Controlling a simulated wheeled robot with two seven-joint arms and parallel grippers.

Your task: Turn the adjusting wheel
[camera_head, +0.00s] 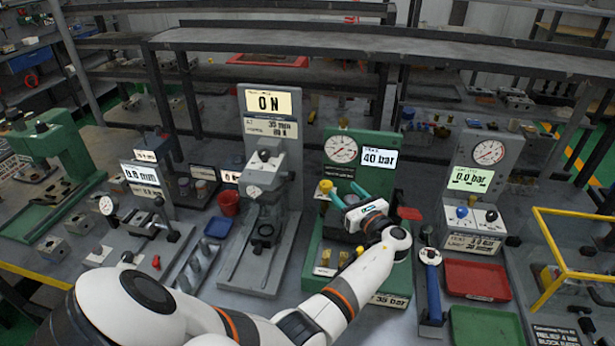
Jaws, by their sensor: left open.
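A green test stand (312,262) stands in the middle, with a round dial gauge (341,150) and a display (379,158) reading 40 bar. A yellow knob (326,187) shows on its left side, just left of my gripper's fingers. My right gripper is not in view.
A grey stand (262,215) with a 0 N display is at left. A gauge stand (487,180) reading 0.0 bar, a red tray (477,280), a green tray (487,326) and a blue-handled tool (433,290) are at right.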

